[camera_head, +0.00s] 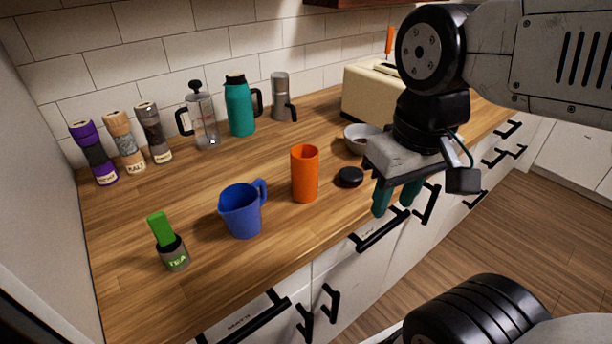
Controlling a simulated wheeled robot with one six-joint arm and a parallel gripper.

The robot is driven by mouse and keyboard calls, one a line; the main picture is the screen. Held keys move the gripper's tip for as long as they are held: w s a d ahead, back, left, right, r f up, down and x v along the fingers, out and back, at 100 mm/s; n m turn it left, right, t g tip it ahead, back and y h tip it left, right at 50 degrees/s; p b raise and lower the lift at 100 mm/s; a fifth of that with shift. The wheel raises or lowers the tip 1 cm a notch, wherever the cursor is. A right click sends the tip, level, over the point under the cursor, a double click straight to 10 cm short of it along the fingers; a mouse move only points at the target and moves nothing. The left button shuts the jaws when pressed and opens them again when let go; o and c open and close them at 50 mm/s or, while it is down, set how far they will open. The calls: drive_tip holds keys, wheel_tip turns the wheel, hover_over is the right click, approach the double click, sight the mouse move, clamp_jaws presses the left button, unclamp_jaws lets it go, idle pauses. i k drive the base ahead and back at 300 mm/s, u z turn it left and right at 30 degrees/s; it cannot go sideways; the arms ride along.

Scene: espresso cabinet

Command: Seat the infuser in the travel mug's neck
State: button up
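The infuser, as far as I can tell, is the green-handled piece (160,228) standing tilted in a small grey holder (175,254) marked TEA, at the front left of the counter. Its lower part is hidden in the holder. The travel mug appears to be the orange upright cylinder (305,174) near the counter's front edge; I cannot see into its neck. A black round lid (349,177) lies just right of it. My gripper (397,205) points down, open and empty, right of the lid and apparently off the counter's front edge.
A blue pitcher (242,210) stands between the infuser and the orange mug. Behind are grinders (123,142), a French press (203,120), a teal jug (240,106), a moka pot (281,97), a bowl (361,139) and a toaster (369,93). The middle counter is clear.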

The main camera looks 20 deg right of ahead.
sight(305, 175)
drive_tip(key=z, duration=1.25)
drive_tip(key=k, duration=0.8)
drive_tip(key=u, duration=1.2)
drive_tip(key=i, duration=0.5)
